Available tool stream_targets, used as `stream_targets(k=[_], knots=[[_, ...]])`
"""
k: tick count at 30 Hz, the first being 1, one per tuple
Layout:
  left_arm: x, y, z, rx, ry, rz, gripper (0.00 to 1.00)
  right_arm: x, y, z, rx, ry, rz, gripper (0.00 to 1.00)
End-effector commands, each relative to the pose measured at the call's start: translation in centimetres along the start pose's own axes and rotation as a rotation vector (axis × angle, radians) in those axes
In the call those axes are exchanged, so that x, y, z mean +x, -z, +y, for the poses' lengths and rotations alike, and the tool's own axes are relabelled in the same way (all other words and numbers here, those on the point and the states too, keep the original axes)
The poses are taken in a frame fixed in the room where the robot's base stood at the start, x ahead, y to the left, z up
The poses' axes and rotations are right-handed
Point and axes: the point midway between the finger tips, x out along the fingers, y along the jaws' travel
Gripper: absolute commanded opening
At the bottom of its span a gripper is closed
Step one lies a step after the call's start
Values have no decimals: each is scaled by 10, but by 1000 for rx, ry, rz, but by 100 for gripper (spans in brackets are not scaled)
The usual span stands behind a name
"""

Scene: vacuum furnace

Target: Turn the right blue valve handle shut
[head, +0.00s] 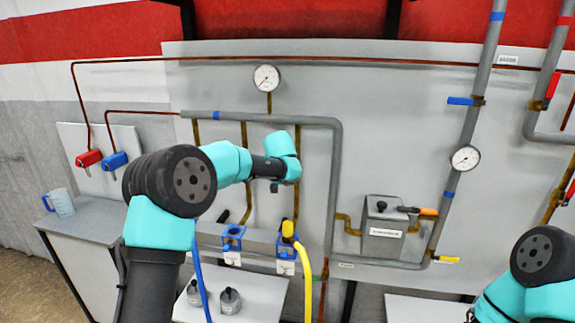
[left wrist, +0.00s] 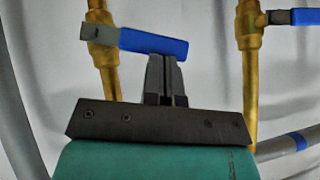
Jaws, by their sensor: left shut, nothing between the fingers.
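The left wrist view looks upside down compared with the head view, so the right blue valve handle (left wrist: 155,43) shows on its left side. The handle lies across its vertical brass pipe, slightly tilted. My left gripper (left wrist: 167,68) is shut and empty, its fingertips right at the edge of the blue grip; I cannot tell whether they touch. The other blue valve handle (left wrist: 298,18) lies across its own brass pipe. In the head view my left arm hides the valve handles and my fingertips. My right gripper is out of view; only part of that arm shows.
A grey pipe (head: 337,180) runs down just right of my left wrist. A yellow hose (head: 305,280) and blue fittings (head: 233,238) are below. A pressure gauge (head: 266,78) is above. A grey box (head: 384,228) with an orange-tipped lever stands farther right.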

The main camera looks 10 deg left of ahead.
Motion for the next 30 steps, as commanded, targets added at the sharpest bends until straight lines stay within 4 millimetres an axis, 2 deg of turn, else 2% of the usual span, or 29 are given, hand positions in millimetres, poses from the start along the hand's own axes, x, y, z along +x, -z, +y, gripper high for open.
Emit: stream_targets(k=[1, 2, 22, 30], knots=[[2, -4, -9, -34, -22, -2, 0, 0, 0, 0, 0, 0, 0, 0], [3, -6, -10, -44, -32, -2, 0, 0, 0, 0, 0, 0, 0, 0], [5, -7, 8, -33, -26, -3, 0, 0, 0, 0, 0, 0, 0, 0], [5, -7, 9, -33, -26, -2, 0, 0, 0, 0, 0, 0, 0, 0]])
